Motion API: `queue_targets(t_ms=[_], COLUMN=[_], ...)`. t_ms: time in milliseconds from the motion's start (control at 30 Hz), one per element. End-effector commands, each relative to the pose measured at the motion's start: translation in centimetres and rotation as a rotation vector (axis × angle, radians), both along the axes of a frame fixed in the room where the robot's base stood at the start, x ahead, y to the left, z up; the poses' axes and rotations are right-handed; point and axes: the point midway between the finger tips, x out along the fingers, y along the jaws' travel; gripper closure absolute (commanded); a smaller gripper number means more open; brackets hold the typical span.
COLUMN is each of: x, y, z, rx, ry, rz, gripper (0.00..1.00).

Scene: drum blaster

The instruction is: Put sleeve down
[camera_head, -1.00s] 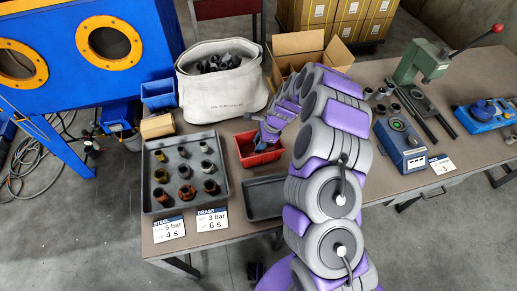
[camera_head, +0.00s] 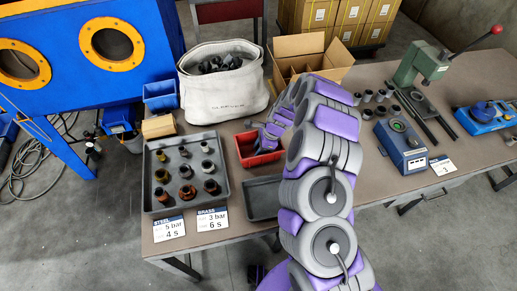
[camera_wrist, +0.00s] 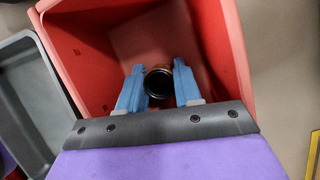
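A dark, ring-ended sleeve (camera_wrist: 158,83) sits between the two blue fingers of my gripper (camera_wrist: 159,80) in the wrist view. The fingers appear to touch it on both sides, so my gripper looks shut on it. Its open end faces the camera. The gripper points down into a red bin (camera_wrist: 228,45), which also shows in the head view (camera_head: 242,156). The sleeve is inside the bin's outline; whether it touches the bin floor cannot be told. In the head view my arm hides part of the gripper, and the sleeve cannot be made out.
A grey tray (camera_head: 150,203) with several sleeves stands left of the bin. An empty grey tray (camera_head: 262,200) lies in front. A white fabric bin (camera_head: 222,95), an open cardboard box (camera_head: 310,55) and a blue device (camera_head: 402,150) are nearby.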

Motion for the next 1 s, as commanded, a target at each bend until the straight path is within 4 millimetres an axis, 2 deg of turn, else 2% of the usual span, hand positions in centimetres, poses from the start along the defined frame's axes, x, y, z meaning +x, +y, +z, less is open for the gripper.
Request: queue_targets(t_ms=[33, 233, 633, 767, 1000], x=[-0.3, -0.2, -0.2, -0.3, 0.0], y=[-0.3, -0.4, -0.5, -0.7, -2.7], z=[-1.0, -1.3, -1.3, 0.3, 6.1], rx=[-0.008, -0.011, -0.013, -0.011, -0.004], ry=[0.007, 0.011, 0.017, 0.016, 0.003], rz=[0.003, 0.004, 0.004, 0.003, -0.001], gripper=[0.61, 0.42, 0.41, 0.41, 0.41])
